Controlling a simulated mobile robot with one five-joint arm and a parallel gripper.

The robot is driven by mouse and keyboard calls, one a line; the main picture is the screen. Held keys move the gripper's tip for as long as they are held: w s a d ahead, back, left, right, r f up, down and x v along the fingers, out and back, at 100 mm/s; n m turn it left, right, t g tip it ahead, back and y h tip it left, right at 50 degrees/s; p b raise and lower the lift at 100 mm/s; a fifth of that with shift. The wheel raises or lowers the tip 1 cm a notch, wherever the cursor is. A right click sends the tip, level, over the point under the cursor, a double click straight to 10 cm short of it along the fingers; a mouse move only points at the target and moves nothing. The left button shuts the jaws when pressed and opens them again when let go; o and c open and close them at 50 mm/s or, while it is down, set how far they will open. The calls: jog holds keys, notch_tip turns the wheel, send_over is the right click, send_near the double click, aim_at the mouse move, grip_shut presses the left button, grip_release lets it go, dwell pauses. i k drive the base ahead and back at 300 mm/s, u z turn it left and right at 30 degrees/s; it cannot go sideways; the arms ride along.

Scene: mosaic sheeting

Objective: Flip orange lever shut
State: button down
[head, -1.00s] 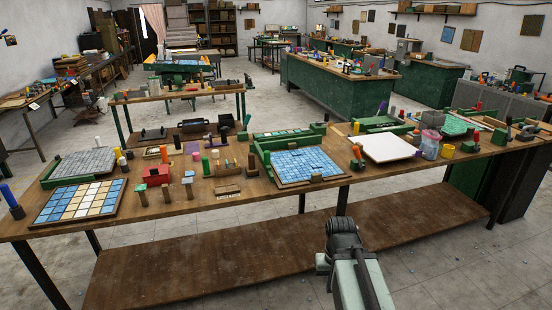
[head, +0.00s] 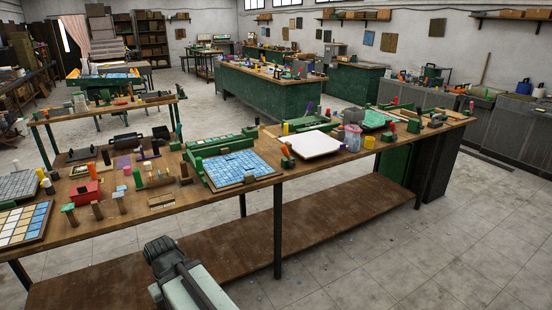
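A small upright orange handle (head: 284,151) on a dark green base stands on the long wooden bench, at the left edge of a white square board (head: 314,144). It looks like the orange lever, standing upright, but it is too small to be sure. Another orange-red upright piece (head: 393,127) stands farther right, by a green tray. My arm shows at the bottom left, in front of the bench and apart from these things. My gripper's fingers cannot be made out.
The long bench (head: 120,226) has a lower shelf and dark legs. A blue tile panel (head: 238,167) with green rails lies left of the white board. Clear jars (head: 352,137) and a yellow cup (head: 369,142) stand to its right. The floor in front and right is open.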

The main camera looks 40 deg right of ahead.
aim_at(284, 148)
jog(key=u, duration=0.1)
jog(key=i, duration=1)
jog(key=z, duration=0.05)
